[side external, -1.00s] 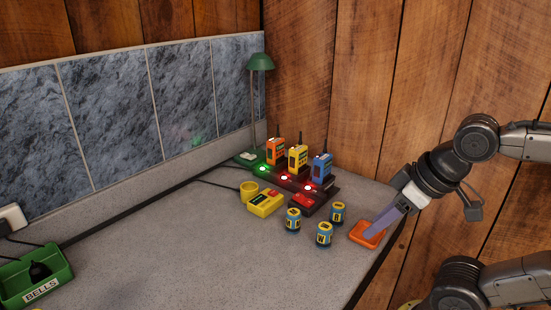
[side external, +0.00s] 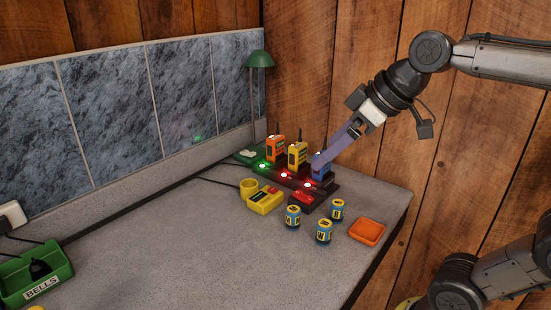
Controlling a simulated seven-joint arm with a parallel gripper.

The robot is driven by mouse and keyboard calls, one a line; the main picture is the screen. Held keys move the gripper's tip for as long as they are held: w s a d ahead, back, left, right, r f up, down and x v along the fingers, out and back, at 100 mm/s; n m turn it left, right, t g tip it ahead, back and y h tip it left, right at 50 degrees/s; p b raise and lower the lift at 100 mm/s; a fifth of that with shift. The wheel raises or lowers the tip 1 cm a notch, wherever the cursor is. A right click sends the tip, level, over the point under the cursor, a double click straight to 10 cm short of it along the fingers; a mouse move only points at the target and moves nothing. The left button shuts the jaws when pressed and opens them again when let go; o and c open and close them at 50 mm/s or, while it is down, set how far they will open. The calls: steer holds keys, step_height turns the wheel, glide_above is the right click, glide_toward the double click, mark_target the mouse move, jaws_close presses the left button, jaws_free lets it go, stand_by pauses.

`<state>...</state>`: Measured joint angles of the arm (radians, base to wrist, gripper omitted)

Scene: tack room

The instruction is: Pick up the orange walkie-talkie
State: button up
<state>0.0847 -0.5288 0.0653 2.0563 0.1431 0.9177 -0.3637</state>
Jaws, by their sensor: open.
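A yellow walkie-talkie (side external: 297,156) stands in the middle, with a red light in front. A blue walkie-talkie (side external: 321,173) stands at the right end, also with a red light, partly hidden behind my gripper. My gripper (side external: 318,167) is open and empty. It overlaps the blue walkie-talkie in the picture, to the right of the orange one; whether it touches the blue one I cannot tell.
A green lamp (side external: 260,60) rises behind the rack. In front are a yellow box (side external: 265,201), a yellow cup (side external: 249,187), several blue-and-yellow batteries (side external: 324,232) and an orange tray (side external: 367,232). A green bells bin (side external: 40,285) is far left. The counter's middle is clear.

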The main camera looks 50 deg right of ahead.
steer(key=w+d+r, duration=0.3)
steer(key=w+d, duration=0.1)
steer(key=w, duration=0.5)
steer(key=m, duration=0.3)
glide_above(278, 137)
steer(key=s, duration=0.6)
steer(key=shift+g+h, duration=0.4)
steer(key=f, duration=0.7)
steer(key=shift+s+a+f, duration=0.15)
steer(key=shift+s+a, duration=0.05)
steer(key=shift+a, duration=0.05)
steer(key=x, duration=0.7)
steer(key=shift+w+f, duration=0.2)
steer(key=shift+f, duration=0.05)
steer(key=shift+d+x, duration=0.2)
steer(key=shift+x, duration=2.6)
steer(key=shift+c, duration=0.2)
jaws_close()
